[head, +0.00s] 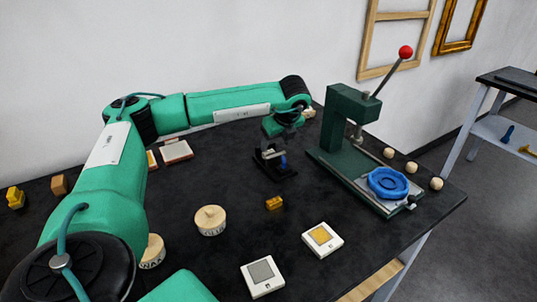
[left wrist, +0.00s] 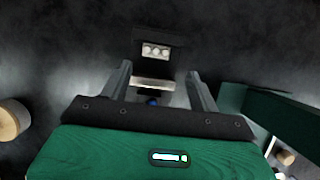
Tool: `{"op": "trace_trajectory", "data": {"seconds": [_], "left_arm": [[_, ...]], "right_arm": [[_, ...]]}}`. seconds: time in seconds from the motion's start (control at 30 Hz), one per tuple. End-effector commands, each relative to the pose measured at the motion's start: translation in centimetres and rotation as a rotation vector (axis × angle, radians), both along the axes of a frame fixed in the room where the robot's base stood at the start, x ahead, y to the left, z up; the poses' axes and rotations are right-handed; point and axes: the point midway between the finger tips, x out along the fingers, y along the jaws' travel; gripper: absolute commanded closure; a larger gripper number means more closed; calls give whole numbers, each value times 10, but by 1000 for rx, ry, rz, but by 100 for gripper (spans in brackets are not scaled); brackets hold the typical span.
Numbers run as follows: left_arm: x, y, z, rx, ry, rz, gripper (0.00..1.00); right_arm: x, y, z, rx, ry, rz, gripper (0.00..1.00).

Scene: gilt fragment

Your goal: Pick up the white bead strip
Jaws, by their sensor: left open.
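The white bead strip (left wrist: 156,51) shows in the left wrist view as a short pale piece with a few round beads. It lies in a dark holder (left wrist: 174,42), just beyond my fingertips. My left gripper (left wrist: 158,74) is open, with one finger on each side of the picture's middle and nothing clearly held. A small blue part shows low between the fingers. In the head view my left gripper (head: 273,150) points down over the black holder (head: 279,173) beside the green press. The strip cannot be made out there. My right gripper is not in view.
A green press (head: 347,125) with a red-knobbed lever and a blue round dish (head: 388,182) stands close on the right. An amber block (head: 274,203), a round wooden lidded pot (head: 210,220) and two white square tiles (head: 322,239) lie nearer. Dark table lies bare between them.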

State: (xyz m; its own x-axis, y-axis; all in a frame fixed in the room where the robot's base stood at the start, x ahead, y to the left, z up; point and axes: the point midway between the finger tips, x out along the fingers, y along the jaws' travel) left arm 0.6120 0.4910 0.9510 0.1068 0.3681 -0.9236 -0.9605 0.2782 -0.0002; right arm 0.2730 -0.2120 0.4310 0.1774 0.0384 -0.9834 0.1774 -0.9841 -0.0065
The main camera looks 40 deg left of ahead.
Motion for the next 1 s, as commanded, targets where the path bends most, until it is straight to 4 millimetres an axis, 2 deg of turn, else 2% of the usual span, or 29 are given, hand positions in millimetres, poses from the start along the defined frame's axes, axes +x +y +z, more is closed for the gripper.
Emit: {"op": "trace_trajectory", "data": {"seconds": [0.3, 0.6, 0.67, 0.8, 0.87, 1.0], "left_arm": [[-3, 17, -40, 0, 3, 2, 38], [-2, 19, -46, -1, 0, 0, 38], [-2, 18, -46, -1, 0, 0, 48], [-2, 18, -46, -1, 0, 0, 76], [-2, 18, -46, -1, 0, 0, 86], [-2, 18, -46, -1, 0, 0, 86]], "right_arm": [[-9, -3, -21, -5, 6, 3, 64], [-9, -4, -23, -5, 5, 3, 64], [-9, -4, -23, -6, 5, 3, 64], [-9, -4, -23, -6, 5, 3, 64], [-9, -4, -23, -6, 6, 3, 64], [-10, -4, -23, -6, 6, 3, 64]]}}
